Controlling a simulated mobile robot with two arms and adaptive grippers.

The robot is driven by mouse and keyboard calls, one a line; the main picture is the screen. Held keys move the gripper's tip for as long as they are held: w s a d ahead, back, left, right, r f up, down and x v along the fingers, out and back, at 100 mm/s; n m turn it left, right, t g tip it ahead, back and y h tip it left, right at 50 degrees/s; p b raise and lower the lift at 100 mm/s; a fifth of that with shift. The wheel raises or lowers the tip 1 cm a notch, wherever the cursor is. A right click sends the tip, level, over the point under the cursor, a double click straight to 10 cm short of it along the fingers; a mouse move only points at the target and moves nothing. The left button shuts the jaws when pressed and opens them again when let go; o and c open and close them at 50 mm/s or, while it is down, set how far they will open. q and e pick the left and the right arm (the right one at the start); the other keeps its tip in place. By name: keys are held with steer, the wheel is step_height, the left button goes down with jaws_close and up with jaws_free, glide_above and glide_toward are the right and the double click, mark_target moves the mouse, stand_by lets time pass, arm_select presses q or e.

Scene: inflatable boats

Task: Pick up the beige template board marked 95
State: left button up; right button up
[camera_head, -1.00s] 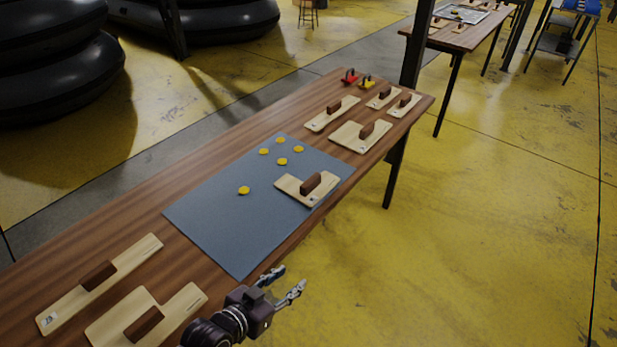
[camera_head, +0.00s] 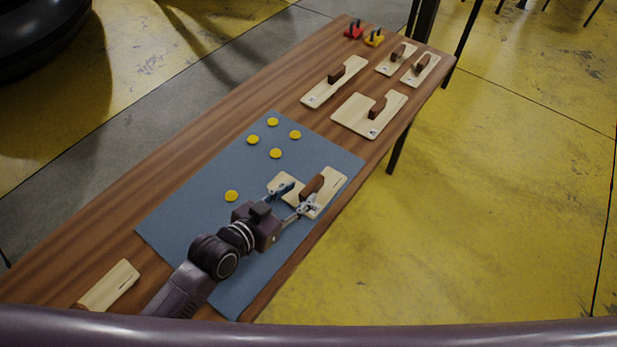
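A beige template board (camera_head: 333,185) with a brown block handle (camera_head: 312,187) lies on the blue-grey mat near the table's front edge. Its mark is too small to read. My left gripper (camera_head: 297,196) is open over this board's near-left part, its two fingertips spread to either side of the handle's near end. I cannot tell whether they touch the handle or board. The gripper and its fingers hide part of the board's left side. My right gripper is not in view.
Several yellow discs (camera_head: 275,153) lie on the mat (camera_head: 205,215). Other beige boards with handles (camera_head: 352,116) lie at the table's far end, near red (camera_head: 353,31) and yellow (camera_head: 374,38) clamp-like items. Another board (camera_head: 110,287) lies at lower left, partly cut off by my arm.

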mark_target(309, 187)
arm_select(q)
steer(key=shift+w+d+f+p, duration=0.1)
steer(key=shift+w+d+p, duration=0.35)
steer(key=shift+w+d, duration=0.45)
steer(key=shift+x, duration=1.2)
steer(key=shift+w+d+f, duration=0.3)
steer(key=shift+w+d, duration=0.05)
steer(key=c, duration=0.8)
jaws_close()
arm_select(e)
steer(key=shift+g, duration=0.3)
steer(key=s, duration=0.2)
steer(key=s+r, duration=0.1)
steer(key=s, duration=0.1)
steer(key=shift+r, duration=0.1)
